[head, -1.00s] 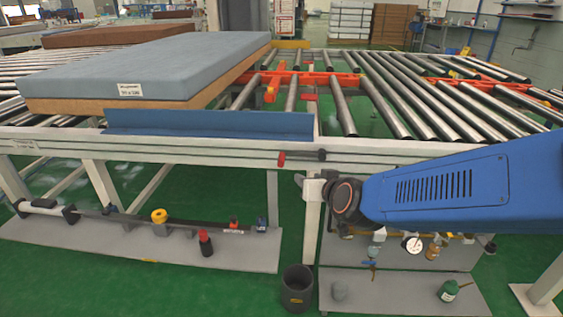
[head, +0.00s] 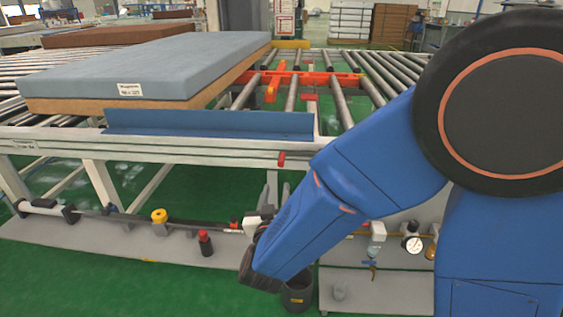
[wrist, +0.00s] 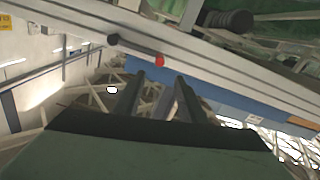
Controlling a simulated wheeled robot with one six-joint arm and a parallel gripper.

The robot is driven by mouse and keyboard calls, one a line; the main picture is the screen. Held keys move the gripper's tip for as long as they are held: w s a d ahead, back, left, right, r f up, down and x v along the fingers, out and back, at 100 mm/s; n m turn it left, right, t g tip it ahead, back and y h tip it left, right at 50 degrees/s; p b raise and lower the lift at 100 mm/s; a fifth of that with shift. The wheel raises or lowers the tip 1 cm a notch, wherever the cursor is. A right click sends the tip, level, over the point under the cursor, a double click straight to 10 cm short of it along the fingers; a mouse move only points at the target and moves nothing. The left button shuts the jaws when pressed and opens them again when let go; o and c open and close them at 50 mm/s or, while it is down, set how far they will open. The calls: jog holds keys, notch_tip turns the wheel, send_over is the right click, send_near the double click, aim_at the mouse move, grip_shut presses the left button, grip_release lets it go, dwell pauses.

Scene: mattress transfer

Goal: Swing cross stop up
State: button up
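A lever with a red tip (head: 282,159) sits on the front rail of the roller conveyor; my arm hides its right part in the head view. The wrist view shows a dark bar (wrist: 137,50) with a red end in front of the white rail. I cannot tell whether this lever is the cross stop. My gripper (wrist: 160,78) has its two dark fingers apart with nothing visible between them. It appears below the bar and is not touching it as far as I can see. In the head view my blue arm reaches down in front of the conveyor.
A grey-blue mattress (head: 150,65) lies on the rollers at left, behind an upright blue plate (head: 208,123). Orange-red cross pieces (head: 275,80) show among the rollers.

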aim_at(281, 165)
jog(key=w, duration=1.7)
jog(key=shift+d, duration=0.2)
grip_shut()
